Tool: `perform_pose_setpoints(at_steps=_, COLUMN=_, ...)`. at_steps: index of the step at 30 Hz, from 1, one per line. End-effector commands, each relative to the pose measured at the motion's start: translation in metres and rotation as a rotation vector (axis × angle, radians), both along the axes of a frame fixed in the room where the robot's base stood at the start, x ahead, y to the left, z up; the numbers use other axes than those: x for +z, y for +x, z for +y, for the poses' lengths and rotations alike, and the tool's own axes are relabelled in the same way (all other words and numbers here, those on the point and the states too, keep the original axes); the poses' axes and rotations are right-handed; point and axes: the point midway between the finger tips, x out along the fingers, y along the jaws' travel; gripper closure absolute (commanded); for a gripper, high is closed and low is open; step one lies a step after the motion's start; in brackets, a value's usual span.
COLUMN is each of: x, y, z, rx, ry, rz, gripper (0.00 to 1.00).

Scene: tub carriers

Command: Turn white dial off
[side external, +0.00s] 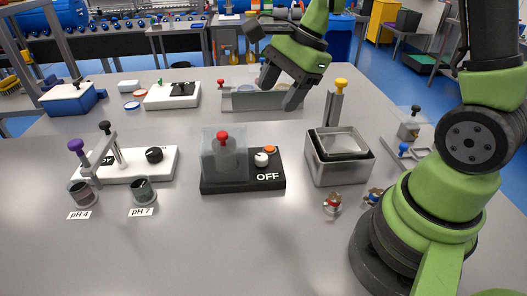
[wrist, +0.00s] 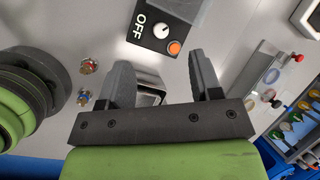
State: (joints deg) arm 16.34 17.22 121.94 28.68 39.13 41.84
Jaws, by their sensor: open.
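The white dial (side external: 261,159) sits on the top of a black base (side external: 242,183), beside an orange button (side external: 269,149) and near the printed word OFF. In the wrist view the white dial (wrist: 161,31) shows a dark pointer mark, but its setting is too small to tell. A clear cover with a red knob (side external: 223,138) stands on the left part of the base. My gripper (side external: 278,94) is open and empty, above the table behind the base and apart from the dial. In the wrist view the dial lies beyond the fingertips (wrist: 160,62).
Nested metal tubs (side external: 340,170) stand right of the base, with small valve-like pieces (side external: 332,203) in front. A white unit with a black dial (side external: 154,155) and pH jars (side external: 143,191) are at left. A grey tray (side external: 240,102) is behind. The front table is clear.

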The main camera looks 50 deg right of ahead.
Motion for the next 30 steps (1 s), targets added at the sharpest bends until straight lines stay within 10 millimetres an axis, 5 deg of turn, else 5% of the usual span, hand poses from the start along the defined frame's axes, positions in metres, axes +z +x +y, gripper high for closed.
perform_pose_setpoints(at_steps=3, x=-0.039, y=0.012, z=-0.016, rx=-0.211, ry=0.084, rz=0.111, gripper=0.42)
perform_pose_setpoints(at_steps=9, x=-0.074, y=0.017, z=-0.029, rx=-0.409, ry=0.153, rz=0.203, gripper=0.42)
perform_pose_setpoints(at_steps=30, x=-0.163, y=0.039, z=-0.002, rx=-0.428, ry=0.160, rz=0.214, gripper=0.42)
